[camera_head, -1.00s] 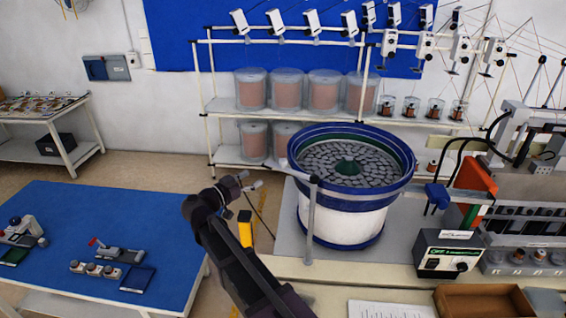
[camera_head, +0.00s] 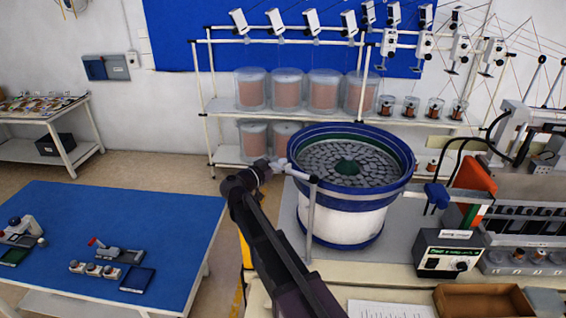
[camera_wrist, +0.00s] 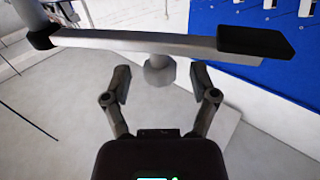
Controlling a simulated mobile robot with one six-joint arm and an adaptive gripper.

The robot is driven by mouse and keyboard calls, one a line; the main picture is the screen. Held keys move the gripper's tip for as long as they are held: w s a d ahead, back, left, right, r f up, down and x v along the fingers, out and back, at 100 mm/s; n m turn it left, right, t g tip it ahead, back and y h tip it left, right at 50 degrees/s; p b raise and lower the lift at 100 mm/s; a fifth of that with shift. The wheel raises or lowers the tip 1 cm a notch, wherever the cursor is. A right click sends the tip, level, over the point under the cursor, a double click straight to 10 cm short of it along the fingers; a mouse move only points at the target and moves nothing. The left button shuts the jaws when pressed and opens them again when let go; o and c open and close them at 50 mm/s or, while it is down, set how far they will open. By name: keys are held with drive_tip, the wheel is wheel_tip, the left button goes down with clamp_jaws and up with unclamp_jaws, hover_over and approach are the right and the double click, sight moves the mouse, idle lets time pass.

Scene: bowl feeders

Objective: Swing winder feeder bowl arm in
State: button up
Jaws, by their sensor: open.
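The winder feeder bowl (camera_head: 352,216) has a blue rim, a white body and many grey parts inside. Its arm is a grey bar (camera_head: 296,173) on top of an upright post (camera_head: 310,215) at the bowl's near left side. The bar points left and away from the bowl. In the wrist view the bar (camera_wrist: 130,41) crosses the top, with a black end piece (camera_wrist: 257,41) at right. A round grey knob (camera_wrist: 159,76) shows between my open fingers. My gripper (camera_head: 277,166) is at the bar's outer end; the wrist view shows its spread fingers (camera_wrist: 161,85), with gaps beside the knob.
A control box (camera_head: 450,254) and an open brown tray (camera_head: 480,301) are at the bench's right. A blue-topped table (camera_head: 110,225) stands at left. A rack (camera_head: 290,105) with spools is behind the bowl. Floor shows between table and bench.

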drive_tip(key=shift+w+d, duration=0.45)
clamp_jaws()
